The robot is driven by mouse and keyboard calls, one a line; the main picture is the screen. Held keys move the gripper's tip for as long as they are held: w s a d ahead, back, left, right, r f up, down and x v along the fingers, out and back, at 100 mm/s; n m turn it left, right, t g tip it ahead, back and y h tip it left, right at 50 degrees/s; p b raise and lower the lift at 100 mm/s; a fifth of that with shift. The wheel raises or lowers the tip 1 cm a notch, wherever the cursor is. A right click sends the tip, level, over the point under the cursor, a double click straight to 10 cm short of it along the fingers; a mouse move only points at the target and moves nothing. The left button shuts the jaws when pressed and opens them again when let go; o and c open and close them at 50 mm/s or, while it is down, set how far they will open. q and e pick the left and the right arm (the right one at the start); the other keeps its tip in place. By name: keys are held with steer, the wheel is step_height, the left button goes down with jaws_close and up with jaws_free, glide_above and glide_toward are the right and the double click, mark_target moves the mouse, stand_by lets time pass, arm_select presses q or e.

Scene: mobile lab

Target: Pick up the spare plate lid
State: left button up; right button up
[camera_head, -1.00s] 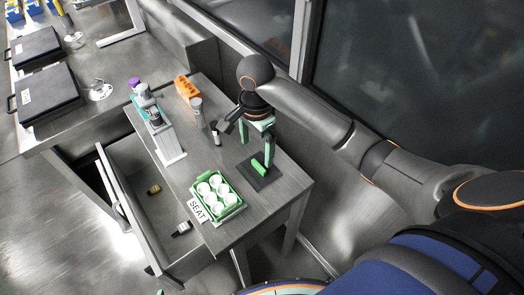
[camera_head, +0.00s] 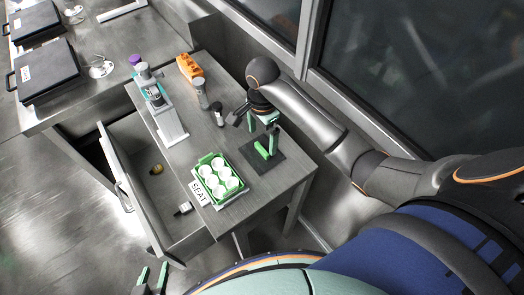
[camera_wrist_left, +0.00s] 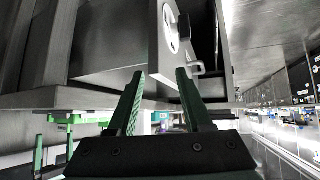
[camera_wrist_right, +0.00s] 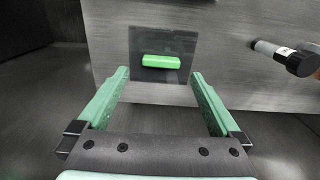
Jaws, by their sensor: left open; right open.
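The spare plate lid appears to be the thin dark square plate (camera_head: 272,170) with a bright green block handle (camera_head: 262,151) on the cart top near its right end. In the right wrist view the dark plate (camera_wrist_right: 160,38) lies flat with its green handle (camera_wrist_right: 161,62) crosswise, just beyond my fingertips. My right gripper (camera_head: 263,130) is open and empty above the plate; its spread fingers (camera_wrist_right: 160,75) flank the handle's line without touching it. My left gripper (camera_head: 153,274) is open and empty at the bottom edge, away from the cart, also seen in the left wrist view (camera_wrist_left: 160,73).
A green rack with white round wells (camera_head: 217,177) stands beside a "SEAT" label (camera_head: 200,192). A grey instrument (camera_head: 164,115), orange rack (camera_head: 190,67) and grey-capped cylinders (camera_head: 202,94) stand further back. An open drawer (camera_head: 168,180) juts out left, holding two small bottles.

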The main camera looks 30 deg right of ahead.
mark_target(262, 148)
step_height(262, 148, down, 5)
steer(key=shift+w, duration=0.1)
steer(key=c, duration=1.3)
steer(key=shift+o, duration=0.2)
steer(key=shift+r, duration=0.1)
